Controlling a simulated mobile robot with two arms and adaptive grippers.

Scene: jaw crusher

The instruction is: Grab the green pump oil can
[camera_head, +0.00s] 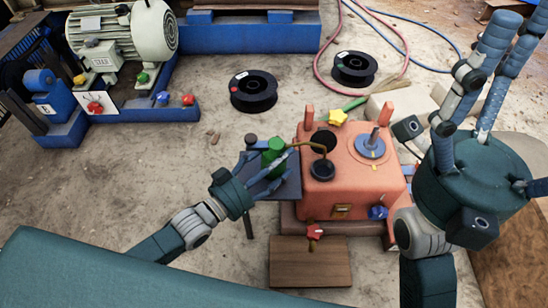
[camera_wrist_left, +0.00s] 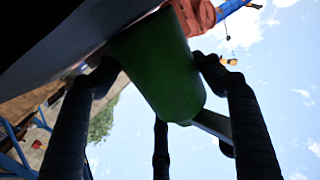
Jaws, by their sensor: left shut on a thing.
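The green pump oil can (camera_head: 273,154) is upright above a small dark side table (camera_head: 290,186), left of the orange machine box. My left gripper (camera_head: 264,168) has its thin fingers closed around the can's body. In the left wrist view the green can (camera_wrist_left: 165,70) fills the space between the dark fingers (camera_wrist_left: 160,95). A thin brass spout (camera_head: 305,143) reaches from the can's side toward the orange box. I cannot tell whether the can touches the table. My right gripper (camera_head: 500,60) is at the right, close to the camera, with its fingers extended upward and empty.
The orange box (camera_head: 335,190) has a dark opening and a blue-grey disc on top. Two black spools (camera_head: 253,91) lie behind it. A motor on a blue frame (camera_head: 125,125) stands at the left. A brown board (camera_head: 310,265) lies in front.

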